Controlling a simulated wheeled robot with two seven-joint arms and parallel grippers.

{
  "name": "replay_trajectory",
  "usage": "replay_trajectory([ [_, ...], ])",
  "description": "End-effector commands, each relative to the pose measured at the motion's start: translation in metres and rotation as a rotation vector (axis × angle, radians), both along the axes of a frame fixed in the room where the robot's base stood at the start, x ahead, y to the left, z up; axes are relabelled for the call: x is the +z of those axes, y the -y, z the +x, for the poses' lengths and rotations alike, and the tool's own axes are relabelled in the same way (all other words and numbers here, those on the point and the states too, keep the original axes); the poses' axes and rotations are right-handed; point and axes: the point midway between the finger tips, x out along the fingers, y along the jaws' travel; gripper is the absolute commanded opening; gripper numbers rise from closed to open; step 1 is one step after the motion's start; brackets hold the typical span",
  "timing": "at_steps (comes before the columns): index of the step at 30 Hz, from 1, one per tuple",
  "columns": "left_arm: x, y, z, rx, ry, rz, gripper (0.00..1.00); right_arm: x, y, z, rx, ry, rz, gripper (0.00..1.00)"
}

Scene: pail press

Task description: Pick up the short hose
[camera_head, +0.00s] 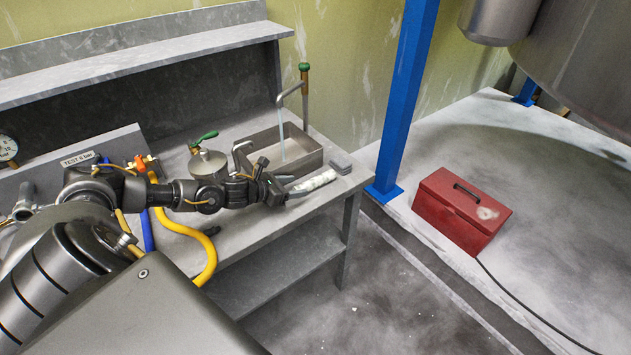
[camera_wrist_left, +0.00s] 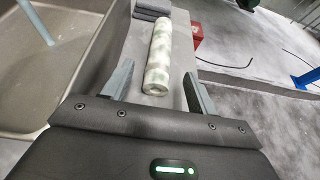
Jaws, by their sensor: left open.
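A short pale tube, white with faint green patches, which looks like the short hose (camera_head: 314,181), lies on the grey bench near its right end, just in front of the sink. In the left wrist view the hose (camera_wrist_left: 160,52) points away from me, with its near end between the two fingers. My left gripper (camera_head: 287,187) is open, low over the bench at the left end of the hose. In the left wrist view the gripper (camera_wrist_left: 157,82) shows a gap on both sides of the hose. My right gripper is not in view.
A metal sink (camera_head: 295,152) with running water is just behind the hose. Folded grey cloths or pads (camera_head: 340,161) lie beyond its far end. A yellow hose (camera_head: 207,250) hangs over the bench's front edge. A blue post (camera_head: 403,100) and red toolbox (camera_head: 460,210) stand to the right.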

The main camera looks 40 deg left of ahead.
Motion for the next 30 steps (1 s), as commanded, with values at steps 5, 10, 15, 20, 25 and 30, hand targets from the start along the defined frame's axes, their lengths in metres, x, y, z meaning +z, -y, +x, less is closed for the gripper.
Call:
replay_trajectory([
  [5,-0.004,0.004,0.012,0.001,0.001,0.000,0.58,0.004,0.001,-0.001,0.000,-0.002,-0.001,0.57],
  [10,-0.005,0.005,0.015,0.000,0.001,-0.001,0.58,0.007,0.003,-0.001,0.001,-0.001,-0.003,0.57],
  [15,-0.011,0.012,0.034,0.001,0.000,-0.002,0.58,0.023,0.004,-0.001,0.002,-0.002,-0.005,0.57],
  [20,-0.021,0.017,0.051,0.001,0.000,-0.002,0.58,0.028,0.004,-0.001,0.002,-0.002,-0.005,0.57],
  [25,-0.026,0.019,0.057,0.001,0.000,0.000,0.58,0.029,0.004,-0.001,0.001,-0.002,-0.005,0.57],
  [30,-0.026,0.019,0.057,0.000,0.000,0.000,0.58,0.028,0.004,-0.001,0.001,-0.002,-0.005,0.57],
])
